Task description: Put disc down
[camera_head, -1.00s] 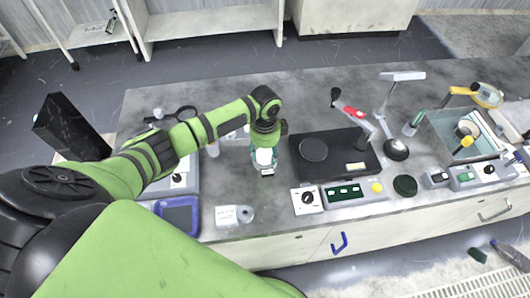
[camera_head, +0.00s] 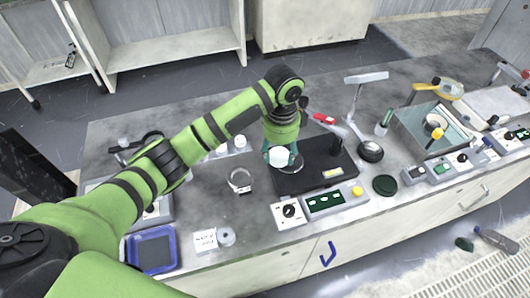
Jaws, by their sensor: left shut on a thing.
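My left gripper (camera_head: 283,154) comes down over the black polishing machine (camera_head: 331,167), at its left part where the round platen is. It is shut on a disc, which is mostly hidden by the fingers and the white part of the gripper. A thin round rim shows around the fingertips, and I cannot tell whether it belongs to the disc or the platen. I cannot tell whether the disc touches the platen. My right gripper is not in view.
A metal ring holder (camera_head: 240,181) stands on the bench left of the machine. A control box (camera_head: 325,202) and a dark green round pad (camera_head: 385,185) are in front. A lamp (camera_head: 369,151) stands behind right. A blue-rimmed tray (camera_head: 152,250) is at the front left.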

